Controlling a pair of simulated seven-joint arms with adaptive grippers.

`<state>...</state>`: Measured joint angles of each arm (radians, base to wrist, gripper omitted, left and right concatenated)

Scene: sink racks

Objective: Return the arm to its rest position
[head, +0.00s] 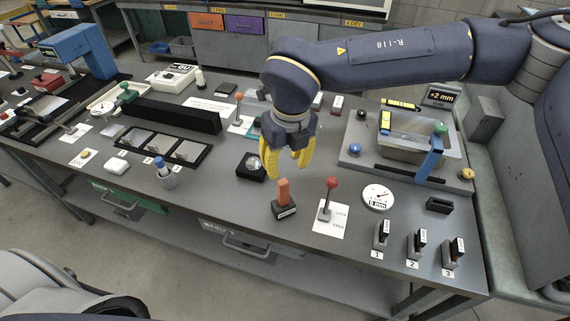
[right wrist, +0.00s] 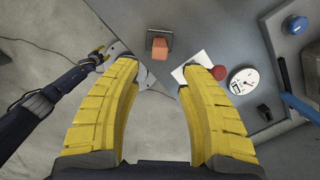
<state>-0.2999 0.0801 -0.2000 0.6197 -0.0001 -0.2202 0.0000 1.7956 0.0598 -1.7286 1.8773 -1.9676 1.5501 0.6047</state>
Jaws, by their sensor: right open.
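My right gripper (head: 288,165) hangs over the middle of the grey bench, yellow fingers pointing down, apart and empty. The right wrist view also shows its fingers (right wrist: 160,90) spread with nothing between them. An orange block on a dark base (head: 283,193) stands on the bench just in front of the fingers, apart from them; it also shows beyond the fingertips in the right wrist view (right wrist: 159,47). My left gripper (right wrist: 97,55) shows small at the left of the right wrist view, its finger gap unclear.
A red-knobbed lever (head: 329,196) and a round dial (head: 377,197) stand right of the block. A black box (head: 250,166) sits left of the gripper. Numbered holders (head: 382,236) line the front right.

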